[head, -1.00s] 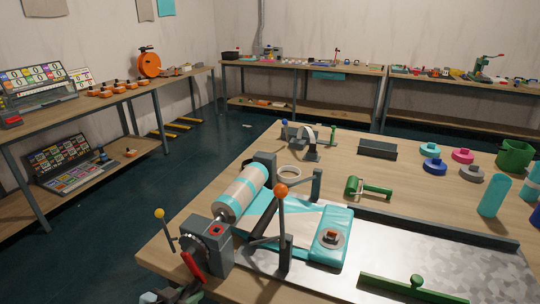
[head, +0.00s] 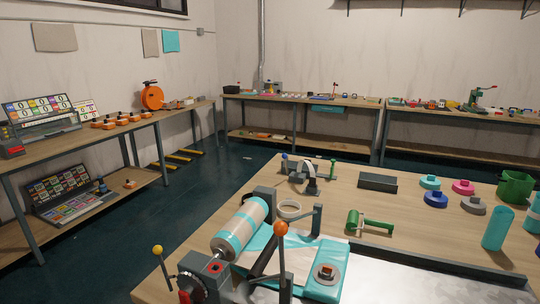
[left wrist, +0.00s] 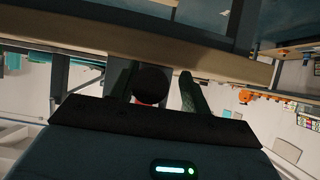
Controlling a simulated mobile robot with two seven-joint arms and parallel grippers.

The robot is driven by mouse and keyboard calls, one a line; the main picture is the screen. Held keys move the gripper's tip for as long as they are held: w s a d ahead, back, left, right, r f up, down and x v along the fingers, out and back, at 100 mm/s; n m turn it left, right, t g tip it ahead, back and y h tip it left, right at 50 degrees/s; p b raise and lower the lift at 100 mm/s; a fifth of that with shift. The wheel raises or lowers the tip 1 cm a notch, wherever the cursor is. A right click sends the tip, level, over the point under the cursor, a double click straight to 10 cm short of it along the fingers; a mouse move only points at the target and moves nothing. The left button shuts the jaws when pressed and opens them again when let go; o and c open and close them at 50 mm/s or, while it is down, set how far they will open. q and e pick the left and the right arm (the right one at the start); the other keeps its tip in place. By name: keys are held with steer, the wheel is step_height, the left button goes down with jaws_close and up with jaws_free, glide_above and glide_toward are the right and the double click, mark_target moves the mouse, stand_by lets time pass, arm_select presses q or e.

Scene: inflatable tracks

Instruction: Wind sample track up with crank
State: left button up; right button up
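The winder (head: 205,280) stands at the near left edge of the workbench. Its grey gearbox carries a crank, whose red handle (head: 184,297) shows at the bottom edge of the head view. The sample track (head: 240,230) is a teal-and-cream striped roll on the winder's roller, with a flat teal end (head: 318,285) to its right. In the left wrist view, my left gripper (left wrist: 160,88) has its fingers apart, with a dark round end with a red edge (left wrist: 150,86), apparently the crank handle, between them. Contact cannot be judged. My right gripper is not in view.
An orange-knobbed lever (head: 281,230) and a yellow-knobbed lever (head: 158,251) stand up beside the winder. A green roller (head: 368,222), a dark tray (head: 377,182) and several coloured caps lie farther back on the workbench (head: 400,210). Dark open floor lies to the left.

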arm_select(q)
steer(key=shift+o, duration=1)
steer(key=shift+w+a, duration=0.1)
steer(key=shift+a, duration=0.15)
steer(key=shift+d, duration=0.1)
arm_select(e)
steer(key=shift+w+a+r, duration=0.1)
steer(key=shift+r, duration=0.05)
arm_select(q)
steer(key=shift+d, duration=0.1)
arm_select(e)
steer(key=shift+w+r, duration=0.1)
arm_select(q)
steer(key=shift+p+v, duration=0.6)
steer(key=shift+v, duration=0.95)
steer(key=shift+s+r, duration=0.15)
steer(key=shift+s, duration=0.1)
steer(key=shift+s+a+r, duration=0.2)
steer(key=shift+s+r, duration=0.1)
steer(key=shift+s, duration=0.3)
steer(key=shift+v, duration=1.55)
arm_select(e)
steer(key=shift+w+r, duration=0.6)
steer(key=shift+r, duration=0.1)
